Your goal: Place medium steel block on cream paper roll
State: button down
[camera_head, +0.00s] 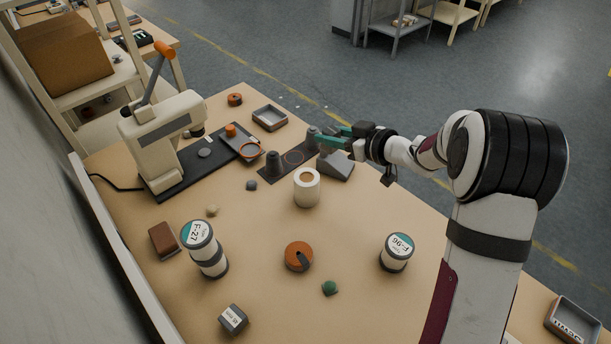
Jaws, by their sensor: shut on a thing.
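The cream paper roll (306,189) stands upright near the middle of the table, with a brown core showing and nothing on top. My gripper (326,142), with teal fingers, is beyond the roll and slightly to its right. It is shut on a grey steel block (313,133), which I take to be the medium one, at its fingertips. The fingers partly hide this block, and I cannot tell if it touches the dark mat (270,178).
A grey wedge-shaped stand (337,167) sits below my gripper. A grey tray (269,118) and a lever press (160,140) are at the back left. Labelled cylinders (206,255) (396,252) and an orange roll (298,256) stand in front. Bare table surrounds the cream roll's near side.

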jog(key=s+d, duration=0.3)
jog(key=d, duration=0.2)
send_over(307, 177)
jog(key=f, duration=0.5)
jog(key=shift+d+f, duration=0.25)
jog(key=shift+f, duration=0.15)
jog(key=f, duration=0.3)
jog(key=shift+w+a+f, duration=0.1)
jog(key=shift+a+f, duration=0.2)
jog(key=shift+f, duration=0.4)
jog(key=shift+f, duration=0.15)
jog(key=shift+c, duration=2.4)
grip_release()
